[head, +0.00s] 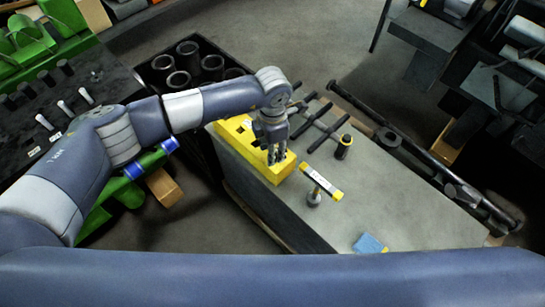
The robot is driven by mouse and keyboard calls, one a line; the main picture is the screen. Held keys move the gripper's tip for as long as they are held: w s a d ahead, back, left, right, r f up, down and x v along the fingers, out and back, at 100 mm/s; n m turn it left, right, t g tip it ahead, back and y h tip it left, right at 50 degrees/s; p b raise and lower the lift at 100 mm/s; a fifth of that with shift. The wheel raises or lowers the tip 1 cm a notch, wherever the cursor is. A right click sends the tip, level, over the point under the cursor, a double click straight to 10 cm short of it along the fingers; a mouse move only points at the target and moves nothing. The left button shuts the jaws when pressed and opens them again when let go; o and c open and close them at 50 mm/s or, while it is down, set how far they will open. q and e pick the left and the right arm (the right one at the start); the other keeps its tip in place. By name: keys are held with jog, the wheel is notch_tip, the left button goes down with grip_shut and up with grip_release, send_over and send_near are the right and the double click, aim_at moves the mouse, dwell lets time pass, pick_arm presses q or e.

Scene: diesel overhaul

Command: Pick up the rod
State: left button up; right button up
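My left gripper (277,160) points down over a yellow block (252,152) on the left edge of a grey bench (370,200). I cannot tell whether its fingers touch the block or hold anything. A long dark rod (415,150) lies along the far right edge of the bench, well apart from this gripper. A small bar with a white middle and yellow ends (321,183) sits on a round grey foot, just right of the gripper. My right gripper is out of view.
A black cylinder with a yellow band (343,147) and a black cross-shaped tool (325,128) are on the bench. A blue item (369,244) lies near its front. Several dark cylinders (188,50) stand in a black crate behind my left arm. The bench's middle right is clear.

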pick_arm(q)
grip_shut()
jog(key=shift+r, duration=0.15)
